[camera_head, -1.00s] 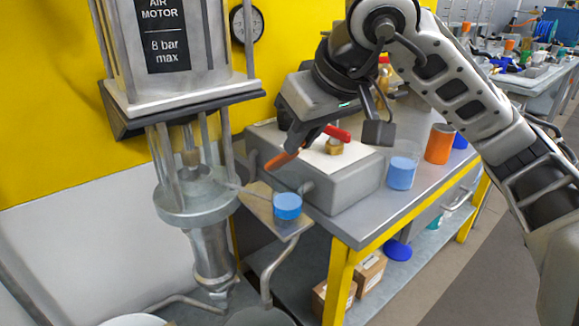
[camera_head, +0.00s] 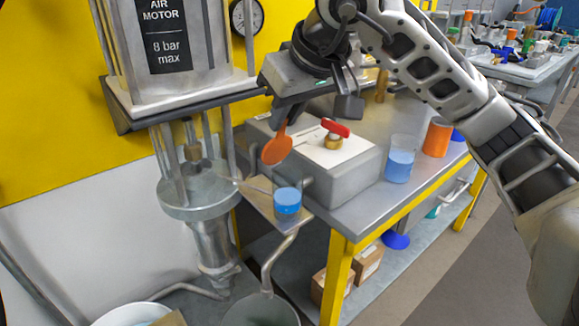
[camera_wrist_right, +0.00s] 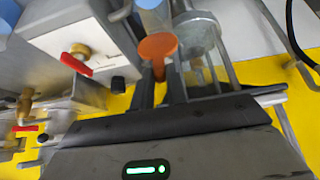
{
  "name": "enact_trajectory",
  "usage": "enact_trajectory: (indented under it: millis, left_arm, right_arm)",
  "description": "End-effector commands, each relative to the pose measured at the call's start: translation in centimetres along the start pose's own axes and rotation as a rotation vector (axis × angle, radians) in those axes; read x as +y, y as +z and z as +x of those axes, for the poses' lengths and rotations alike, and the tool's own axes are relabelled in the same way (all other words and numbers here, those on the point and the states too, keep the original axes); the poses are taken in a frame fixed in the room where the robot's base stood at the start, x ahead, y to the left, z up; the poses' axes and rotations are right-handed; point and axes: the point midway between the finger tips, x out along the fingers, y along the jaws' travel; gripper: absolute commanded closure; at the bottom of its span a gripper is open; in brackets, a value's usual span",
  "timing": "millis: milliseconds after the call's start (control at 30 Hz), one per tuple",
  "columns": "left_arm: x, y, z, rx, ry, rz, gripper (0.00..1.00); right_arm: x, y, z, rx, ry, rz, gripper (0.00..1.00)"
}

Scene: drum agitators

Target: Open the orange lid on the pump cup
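The pump cup (camera_head: 287,204) is a small clear cup with blue contents, on a small plate beside the pump. Its top looks open, with no lid on it. The orange lid (camera_head: 277,149) is a round disc hanging tilted from my right gripper (camera_head: 286,119), above and left of the cup. In the right wrist view the lid (camera_wrist_right: 158,46) sits between the fingertips of my right gripper (camera_wrist_right: 160,82), which is shut on its tab. My left gripper is not in view.
A grey box (camera_head: 335,170) with a red-handled valve (camera_head: 335,130) stands behind the cup. A blue-filled beaker (camera_head: 399,160) and an orange container (camera_head: 437,138) stand right on the metal bench. The air motor pump (camera_head: 200,185) stands left.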

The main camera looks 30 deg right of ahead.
Motion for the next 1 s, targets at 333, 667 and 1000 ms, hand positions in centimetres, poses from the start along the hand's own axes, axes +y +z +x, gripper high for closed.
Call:
enact_trajectory:
  millis: [333,667,1000]
  left_arm:
    - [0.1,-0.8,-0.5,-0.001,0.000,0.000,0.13]
    - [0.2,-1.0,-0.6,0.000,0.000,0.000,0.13]
    - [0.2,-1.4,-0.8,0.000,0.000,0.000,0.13]
  right_arm:
    - [0.0,-1.9,0.7,0.000,0.000,0.002,0.89]
    - [0.0,-2.8,1.4,0.002,0.001,0.001,0.89]
    - [0.0,-4.0,2.4,0.001,0.001,0.002,0.89]
